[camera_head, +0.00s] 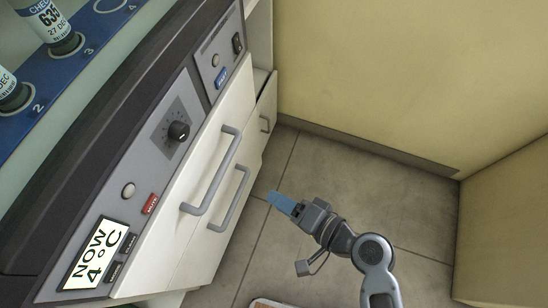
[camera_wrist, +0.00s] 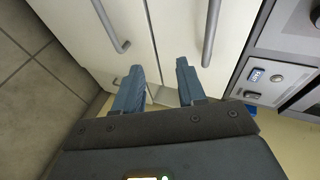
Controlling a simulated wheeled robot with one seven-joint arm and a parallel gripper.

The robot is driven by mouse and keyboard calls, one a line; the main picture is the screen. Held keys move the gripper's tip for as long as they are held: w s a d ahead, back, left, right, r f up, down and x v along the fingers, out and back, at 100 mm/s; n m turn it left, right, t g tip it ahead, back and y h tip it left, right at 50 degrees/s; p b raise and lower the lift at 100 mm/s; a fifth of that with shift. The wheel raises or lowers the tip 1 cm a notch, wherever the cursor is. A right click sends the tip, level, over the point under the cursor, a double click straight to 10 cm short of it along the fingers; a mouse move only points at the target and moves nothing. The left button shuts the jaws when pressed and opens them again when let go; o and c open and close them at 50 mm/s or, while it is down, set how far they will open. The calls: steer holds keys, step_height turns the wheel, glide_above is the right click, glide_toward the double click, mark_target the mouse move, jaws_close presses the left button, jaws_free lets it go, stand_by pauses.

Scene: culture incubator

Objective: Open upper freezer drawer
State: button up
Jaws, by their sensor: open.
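The upper drawer's white front (camera_head: 222,112) is below the control panel in the head view and looks shut. Its grey bar handle (camera_head: 226,165) also shows at the right in the wrist view (camera_wrist: 211,30). The lower drawer's handle (camera_head: 233,198) is just below it, and at the upper left in the wrist view (camera_wrist: 108,28). My gripper (camera_head: 274,198) is to the right of both handles in the head view, apart from them. In the wrist view its blue fingers (camera_wrist: 159,67) are spread and empty, with their tips pictured between the two handles.
The grey control panel (camera_head: 172,160) has a black knob (camera_head: 179,131) and a display reading 4°C (camera_head: 95,255). Labelled vials (camera_head: 55,28) stand in a blue rack above. Tan walls (camera_head: 400,70) bound the tiled floor (camera_head: 330,175).

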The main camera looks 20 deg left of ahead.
mark_target(222, 168)
steer(key=shift+w+a+r+n+g+y, duration=0.25)
steer(key=shift+w+a+r+g+y, duration=0.35)
steer(key=shift+a, duration=1.85)
steer(key=shift+w+a+r+n+g+y, duration=0.4)
steer(key=shift+a+g, duration=0.25)
steer(key=shift+a, duration=1.8)
steer(key=shift+w+a+r+n+g+y, duration=0.15)
steer(key=shift+w+a+r+g+y, duration=0.45)
steer(key=shift+a, duration=1.85)
steer(key=shift+f, duration=0.15)
steer(key=shift+c, duration=0.4)
jaws_close()
